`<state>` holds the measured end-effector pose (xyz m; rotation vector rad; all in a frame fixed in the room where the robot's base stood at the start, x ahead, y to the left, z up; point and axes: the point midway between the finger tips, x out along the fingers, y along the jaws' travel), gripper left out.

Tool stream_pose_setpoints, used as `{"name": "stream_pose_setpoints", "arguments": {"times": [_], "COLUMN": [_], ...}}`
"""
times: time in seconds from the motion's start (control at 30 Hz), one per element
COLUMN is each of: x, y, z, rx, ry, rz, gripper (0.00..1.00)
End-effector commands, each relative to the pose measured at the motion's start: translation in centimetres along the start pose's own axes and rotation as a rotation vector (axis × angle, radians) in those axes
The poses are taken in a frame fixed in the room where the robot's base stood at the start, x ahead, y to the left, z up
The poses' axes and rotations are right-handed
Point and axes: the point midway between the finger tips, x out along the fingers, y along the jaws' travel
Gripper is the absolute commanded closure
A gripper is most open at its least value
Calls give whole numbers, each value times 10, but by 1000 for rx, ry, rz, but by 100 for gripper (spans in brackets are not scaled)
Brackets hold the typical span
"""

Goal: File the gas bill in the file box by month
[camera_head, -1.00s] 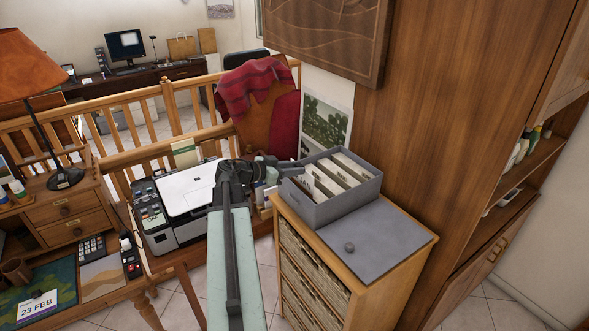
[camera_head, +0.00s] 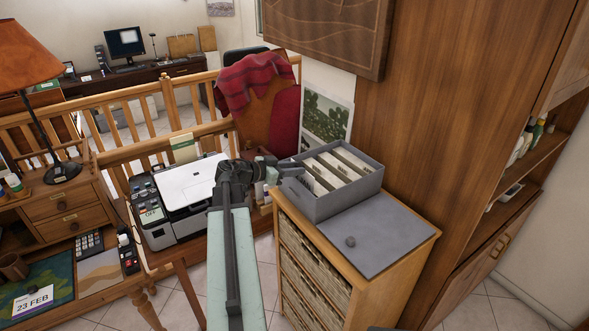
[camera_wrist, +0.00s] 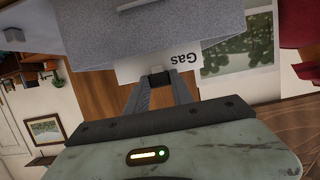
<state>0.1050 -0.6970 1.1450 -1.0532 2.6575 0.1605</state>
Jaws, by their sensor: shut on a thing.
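The grey file box (camera_head: 345,203) stands open on top of a wooden cabinet, with white dividers (camera_head: 335,168) in it. Its grey wall also fills the upper part of the wrist view (camera_wrist: 160,38). My gripper (camera_head: 291,170) is at the box's upper left corner in the head view. In the wrist view my gripper (camera_wrist: 158,76) is shut on the gas bill (camera_wrist: 190,66), a white paper whose word "Gas" reads upside down. Part of the bill is hidden behind the box wall. I cannot make out the bill in the head view.
A grey lid with a knob (camera_head: 385,241) lies on the cabinet (camera_head: 425,243) in front of the box. A tall wooden cupboard (camera_head: 440,120) stands close on the right. A printer (camera_head: 178,222) is left of my arm. A calendar (camera_head: 35,298) reads 23 FEB.

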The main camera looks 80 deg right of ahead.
Motion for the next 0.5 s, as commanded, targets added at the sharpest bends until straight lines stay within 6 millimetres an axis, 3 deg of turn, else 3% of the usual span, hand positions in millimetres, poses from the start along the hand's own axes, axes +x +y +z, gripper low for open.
{"name": "stream_pose_setpoints", "arguments": {"times": [0.5], "x": [9], "y": [0], "z": [27], "rx": [0], "ry": [0], "rz": [1], "gripper": [100]}}
